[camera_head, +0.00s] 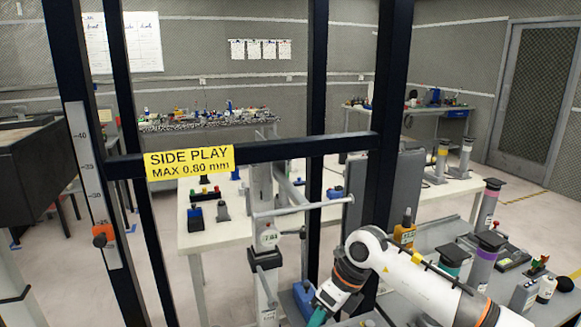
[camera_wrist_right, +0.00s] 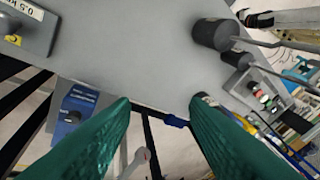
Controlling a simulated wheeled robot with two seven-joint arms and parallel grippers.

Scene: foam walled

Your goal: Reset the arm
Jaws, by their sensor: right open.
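My right arm (camera_head: 415,275) comes in from the lower right in the head view, bent at a white joint. A teal finger of my right gripper (camera_head: 317,318) shows at the bottom edge. In the right wrist view both green fingers of the gripper (camera_wrist_right: 160,104) are apart with nothing held between them. My left gripper is not in view.
A dark frame (camera_head: 318,85) with a yellow side-play label (camera_head: 189,162) crosses the head view. A white table (camera_head: 210,237) stands behind it. Grey-black cylinders (camera_head: 485,258) stand at the right. The wrist view shows a grey panel (camera_wrist_right: 135,50) and a blue block (camera_wrist_right: 75,105).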

